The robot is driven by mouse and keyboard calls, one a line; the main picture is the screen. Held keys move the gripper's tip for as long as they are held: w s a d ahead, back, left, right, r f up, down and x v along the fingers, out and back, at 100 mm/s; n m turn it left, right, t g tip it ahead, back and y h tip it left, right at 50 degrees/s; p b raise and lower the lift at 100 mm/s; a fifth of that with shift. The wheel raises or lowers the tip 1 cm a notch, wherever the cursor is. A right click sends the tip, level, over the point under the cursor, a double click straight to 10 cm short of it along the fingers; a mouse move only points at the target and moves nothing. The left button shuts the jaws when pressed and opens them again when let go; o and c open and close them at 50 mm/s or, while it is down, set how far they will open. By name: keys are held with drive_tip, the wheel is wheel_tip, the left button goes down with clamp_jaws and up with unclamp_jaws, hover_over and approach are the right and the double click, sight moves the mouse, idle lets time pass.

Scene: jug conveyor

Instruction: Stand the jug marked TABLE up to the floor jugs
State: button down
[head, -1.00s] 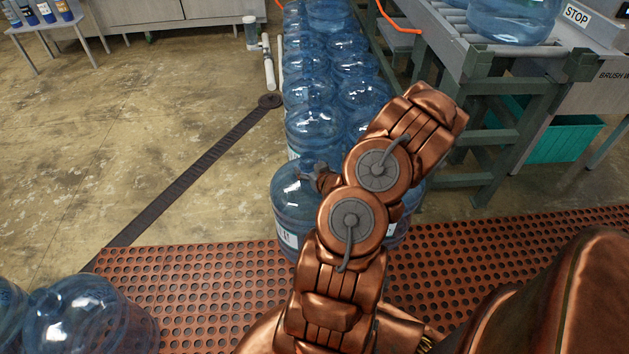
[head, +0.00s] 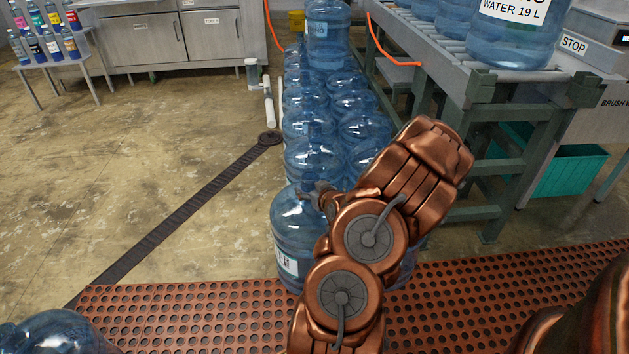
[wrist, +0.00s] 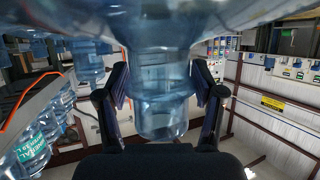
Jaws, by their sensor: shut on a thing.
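A clear blue jug (head: 295,235) stands upright at the near end of the floor jugs, at the edge of the red mat. It has a white label (head: 287,263) on its side, too small and partly turned away to read. My gripper (head: 320,197) is at the top of this jug, shut on its neck. In the wrist view the two fingers of my gripper (wrist: 161,90) lie on either side of the clear blue neck (wrist: 160,115), with the jug's body filling the top. My arm hides the jug's right side and part of the jugs behind it.
Rows of floor jugs (head: 312,155) run back from it, one jug (head: 327,38) standing higher at the far end. A roller conveyor (head: 440,48) with jugs is at right, a teal bin (head: 565,170) below. Another jug (head: 55,335) is at lower left.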

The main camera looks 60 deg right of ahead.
drive_tip(key=w+d, duration=0.1)
drive_tip(key=d, duration=0.2)
drive_tip(key=w+d+b, duration=0.1)
drive_tip(key=w+d, duration=0.1)
drive_tip(key=d, duration=0.1)
drive_tip(key=w+d+f, duration=0.1)
drive_tip(key=w+d, duration=0.1)
drive_tip(key=d, duration=0.2)
drive_tip(key=shift+w+b, duration=0.1)
drive_tip(key=shift+b, duration=0.3)
drive_tip(key=shift+f+b, duration=0.8)
drive_tip(key=shift+f, duration=0.9)
drive_tip(key=shift+c, duration=0.7)
unclamp_jaws()
drive_tip(key=shift+a+f, duration=0.1)
drive_tip(key=shift+f, duration=0.05)
